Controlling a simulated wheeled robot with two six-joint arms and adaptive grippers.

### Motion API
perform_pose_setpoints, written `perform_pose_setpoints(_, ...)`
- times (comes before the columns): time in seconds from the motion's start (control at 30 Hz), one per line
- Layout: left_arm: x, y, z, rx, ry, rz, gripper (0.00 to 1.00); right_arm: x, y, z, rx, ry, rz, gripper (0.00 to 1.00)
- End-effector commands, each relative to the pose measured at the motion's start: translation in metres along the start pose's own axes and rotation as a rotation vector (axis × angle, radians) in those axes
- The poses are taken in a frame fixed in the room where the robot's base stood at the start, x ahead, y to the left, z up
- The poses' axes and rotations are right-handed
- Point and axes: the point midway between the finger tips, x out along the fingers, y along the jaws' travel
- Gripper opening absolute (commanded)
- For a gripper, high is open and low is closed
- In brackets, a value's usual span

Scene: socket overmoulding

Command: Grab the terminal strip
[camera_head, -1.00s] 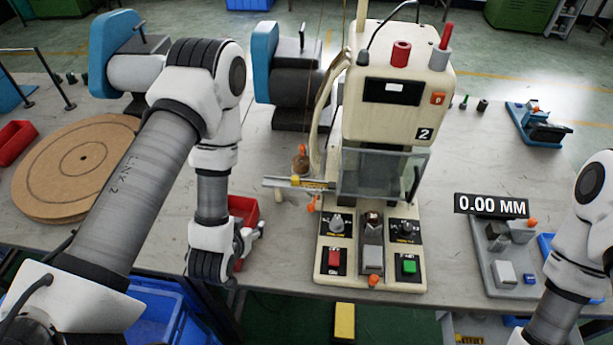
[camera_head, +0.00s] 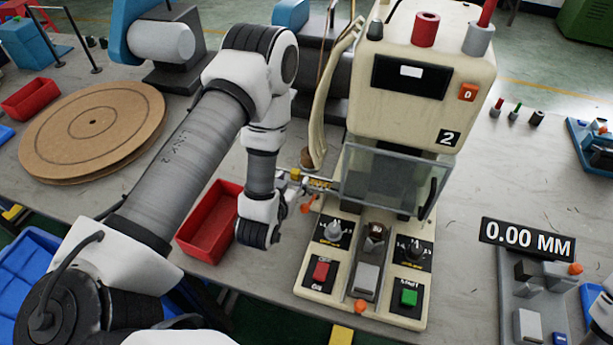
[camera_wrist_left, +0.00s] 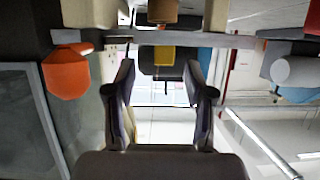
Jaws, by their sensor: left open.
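A thin metal strip (camera_head: 318,184) with a yellow part sticks out from the left side of the moulding machine (camera_head: 392,170); I cannot tell for sure that it is the terminal strip. My left gripper (camera_head: 274,238) is to the left of the machine and in front of the strip, its fingertips hard to make out. In the left wrist view my left gripper (camera_wrist_left: 160,78) is open and empty. Beyond its fingers a grey bar (camera_wrist_left: 228,40) runs across the top with a yellow block (camera_wrist_left: 164,56) under it. My right gripper is out of view.
A red bin (camera_head: 206,247) stands just left of my left gripper. A round cardboard reel (camera_head: 60,135) lies at the left. A clear guard (camera_head: 390,183) covers the machine's front. A gauge reading 0.00 MM (camera_head: 527,240) stands at the right. An orange knob (camera_wrist_left: 66,75) is left of my fingers.

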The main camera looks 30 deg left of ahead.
Motion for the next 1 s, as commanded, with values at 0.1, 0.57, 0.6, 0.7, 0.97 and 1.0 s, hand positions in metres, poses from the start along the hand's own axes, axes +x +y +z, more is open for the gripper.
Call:
perform_pose_setpoints(0.1,0.021,-0.002,-0.005,-0.001,0.002,-0.002,0.54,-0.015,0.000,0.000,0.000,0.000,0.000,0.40)
perform_pose_setpoints(0.57,0.038,-0.001,-0.001,-0.001,-0.001,-0.001,0.08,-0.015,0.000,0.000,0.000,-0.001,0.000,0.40)
perform_pose_setpoints(0.6,0.038,-0.001,-0.001,-0.001,-0.001,-0.001,0.00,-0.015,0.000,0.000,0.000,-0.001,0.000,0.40)
perform_pose_setpoints(0.7,0.038,-0.001,-0.001,-0.001,-0.001,-0.001,0.00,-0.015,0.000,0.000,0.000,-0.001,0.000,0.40)
perform_pose_setpoints(0.97,0.038,-0.001,-0.001,-0.001,0.000,-0.001,0.00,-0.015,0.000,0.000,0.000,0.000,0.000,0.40)
perform_pose_setpoints(1.0,0.038,-0.001,-0.003,-0.001,0.000,-0.001,0.00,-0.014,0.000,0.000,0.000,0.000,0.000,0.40)
